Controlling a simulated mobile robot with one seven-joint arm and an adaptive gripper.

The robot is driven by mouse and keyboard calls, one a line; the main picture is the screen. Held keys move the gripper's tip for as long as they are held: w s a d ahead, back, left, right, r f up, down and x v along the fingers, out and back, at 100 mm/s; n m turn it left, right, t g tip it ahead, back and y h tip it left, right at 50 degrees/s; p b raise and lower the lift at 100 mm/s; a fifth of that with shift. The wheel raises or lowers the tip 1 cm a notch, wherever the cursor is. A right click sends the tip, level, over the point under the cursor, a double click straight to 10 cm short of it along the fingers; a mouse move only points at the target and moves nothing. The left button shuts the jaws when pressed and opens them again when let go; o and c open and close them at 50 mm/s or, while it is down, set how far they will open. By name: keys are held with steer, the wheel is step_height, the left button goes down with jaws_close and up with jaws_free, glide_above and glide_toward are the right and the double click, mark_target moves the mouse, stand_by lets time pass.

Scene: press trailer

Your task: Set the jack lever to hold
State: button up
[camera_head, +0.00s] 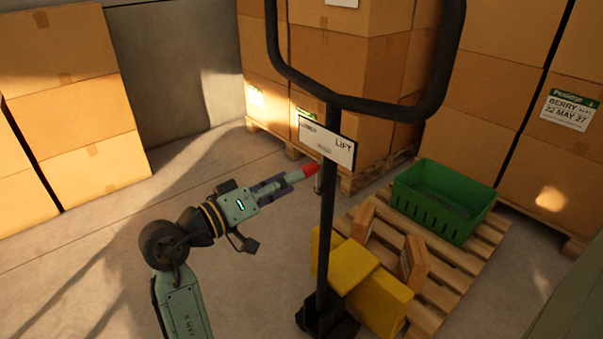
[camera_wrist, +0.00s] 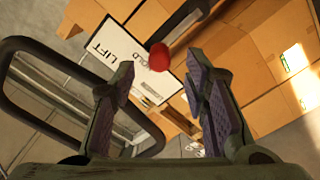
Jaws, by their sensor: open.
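The jack is a black post (camera_head: 327,210) topped by a large loop handle (camera_head: 361,102). A white label plate (camera_head: 327,143) on the post reads LIFT at its right end, with smaller words at left and low centre. The lever's red knob (camera_head: 310,170) is below the plate's left part. In the wrist view the red knob (camera_wrist: 158,57) overlaps the plate (camera_wrist: 130,58), near "OLD" of a partly covered word. My gripper (camera_head: 288,181) reaches the knob from the left. Its open fingers (camera_wrist: 160,78) stand either side of the knob; contact is unclear.
A yellow body (camera_head: 385,301) sits at the post's foot. Stacked cartons (camera_head: 75,110) line the walls. The floor at left (camera_head: 90,260) is clear.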

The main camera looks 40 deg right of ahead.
steer(key=a, duration=0.6)
steer(key=shift+s+a, duration=0.25)
steer(key=shift+a, duration=0.05)
